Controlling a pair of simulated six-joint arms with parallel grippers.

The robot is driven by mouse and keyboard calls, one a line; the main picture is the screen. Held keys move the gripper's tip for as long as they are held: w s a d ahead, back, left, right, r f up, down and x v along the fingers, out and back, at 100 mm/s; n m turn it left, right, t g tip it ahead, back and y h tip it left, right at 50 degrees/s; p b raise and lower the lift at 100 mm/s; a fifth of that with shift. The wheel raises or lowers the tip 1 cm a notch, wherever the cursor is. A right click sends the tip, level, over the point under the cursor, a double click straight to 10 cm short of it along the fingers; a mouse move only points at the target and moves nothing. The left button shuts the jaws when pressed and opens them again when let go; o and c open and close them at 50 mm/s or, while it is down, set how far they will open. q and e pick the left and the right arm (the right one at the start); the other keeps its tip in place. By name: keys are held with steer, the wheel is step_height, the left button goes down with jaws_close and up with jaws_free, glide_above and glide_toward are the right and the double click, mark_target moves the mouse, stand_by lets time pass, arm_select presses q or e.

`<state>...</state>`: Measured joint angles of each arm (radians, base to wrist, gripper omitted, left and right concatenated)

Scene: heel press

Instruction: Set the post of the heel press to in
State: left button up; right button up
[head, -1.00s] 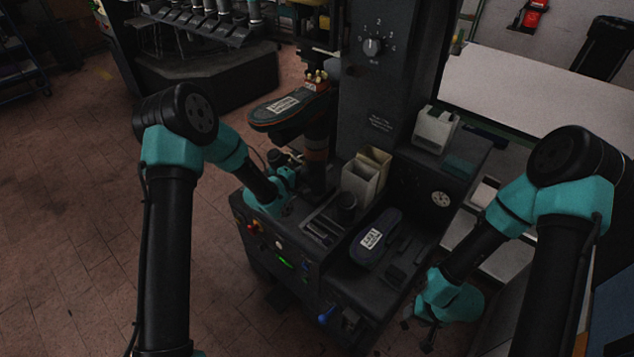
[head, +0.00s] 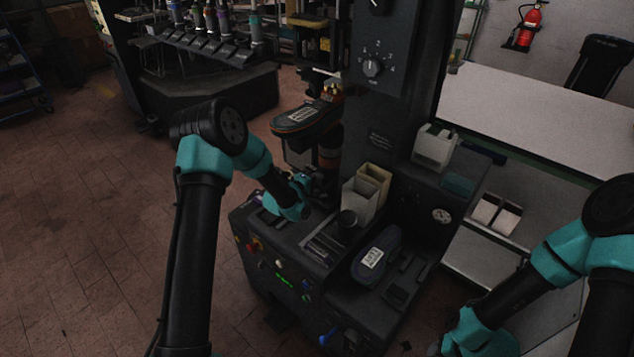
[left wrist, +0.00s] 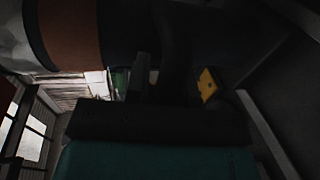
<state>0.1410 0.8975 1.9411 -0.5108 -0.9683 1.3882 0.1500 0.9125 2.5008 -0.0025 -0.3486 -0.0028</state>
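The heel press is a dark machine with a tall column (head: 395,105). Its post (head: 330,158) is a dark upright cylinder with an orange-brown band. A dark shoe-shaped form (head: 305,118) with a white label sits at the top of the post. My left gripper (head: 318,184) is low beside the post, partly hidden by my wrist; I cannot tell whether it touches. In the left wrist view, a brown band (left wrist: 70,38) fills the upper left and the dark fingers are hard to make out. My right gripper (head: 434,346) is at the bottom right, away from the post.
Open bins (head: 362,200) stand right of the post. A labelled dark form (head: 376,256) lies on the lower deck. Buttons and a green display (head: 284,280) are on the front. A white-topped table (head: 540,110) stands behind right.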

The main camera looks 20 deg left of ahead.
arm_select(q)
steer(key=shift+r, duration=0.1)
steer(key=v, duration=1.7)
steer(key=shift+s, duration=0.2)
steer(key=shift+a, duration=0.15)
steer(key=s+d+f+m+g+y, duration=0.1)
steer(key=s+d+f+m+g, duration=0.3)
steer(key=f, duration=0.3)
steer(key=s+d+f+m+g, duration=0.1)
steer(key=s+f+m+g, duration=0.15)
steer(key=s+f, duration=0.4)
steer(key=s+d+f+m+g, duration=0.2)
steer(key=s+f+g, duration=0.1)
steer(key=s, duration=0.3)
steer(key=s+d+f+m+g, duration=0.2)
steer(key=s+f+m+g, duration=0.1)
steer(key=s, duration=0.3)
steer(key=shift+d+f+g+y, duration=0.15)
steer(key=shift+f+g+y, duration=0.1)
steer(key=shift+g+y, duration=0.25)
steer(key=shift+c, duration=0.3)
